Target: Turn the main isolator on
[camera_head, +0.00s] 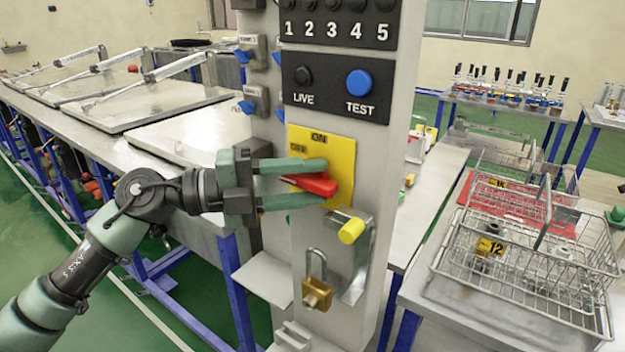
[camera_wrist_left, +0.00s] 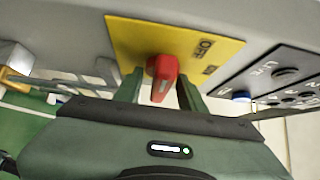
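The main isolator is a red rotary handle (camera_head: 317,184) on a yellow plate (camera_head: 338,158) fixed to the grey column. The plate reads ON at its top and OFF at its left. The handle lies nearly level and points left, to the OFF side. My left gripper (camera_head: 326,181) is open around the handle, one finger above and one below. In the left wrist view the red handle (camera_wrist_left: 162,76) stands between the two fingers, with a narrow gap showing beside it. The handle's base is partly hidden by the fingers. My right gripper is not in view.
A yellow-ended peg (camera_head: 351,231) on a metal bracket and a brass padlock (camera_head: 317,294) are just below the plate. A panel with LIVE and a blue TEST button (camera_head: 359,83) is above. Wire baskets (camera_head: 520,262) stand on the right bench.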

